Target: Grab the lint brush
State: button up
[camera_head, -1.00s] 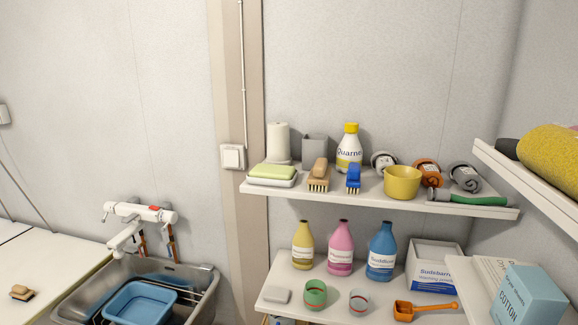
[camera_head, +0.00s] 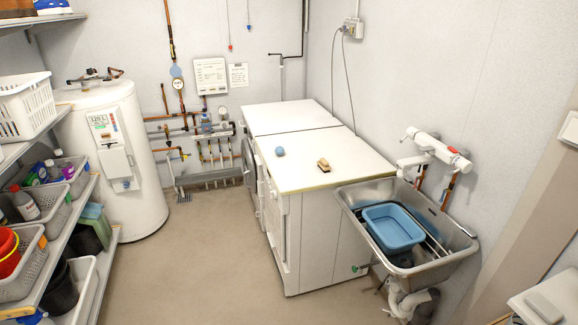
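A small brush (camera_head: 324,164) with a tan wooden body and a dark part lies on the white appliance top (camera_head: 318,175), near the sink. It is too small to tell for sure whether it is the lint brush. A small blue rounded object (camera_head: 280,151) lies to its left on the same top. My gripper is not in view.
A steel sink (camera_head: 462,243) with a blue tub (camera_head: 394,228) stands right of the appliances, under a white tap (camera_head: 438,150). A white water tank (camera_head: 131,165) and shelves with baskets (camera_head: 44,200) line the left. The floor (camera_head: 205,255) between is clear.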

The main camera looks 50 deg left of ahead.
aim_at(323, 164)
jog(key=u, duration=1.5)
jog(key=z, duration=0.35)
jog(key=i+j+z, duration=1.2)
jog(key=j, duration=0.25)
jog(key=i+j, duration=0.2)
jog(key=j, duration=0.2)
jog(key=i+j, duration=0.2)
jog(key=j, duration=0.15)
jog(key=i+j, duration=0.2)
jog(key=j, duration=0.2)
jog(key=i+j, duration=0.2)
jog(key=j, duration=0.2)
jog(key=i+j, duration=0.2)
jog(key=j, duration=0.15)
jog(key=i+z, duration=0.05)
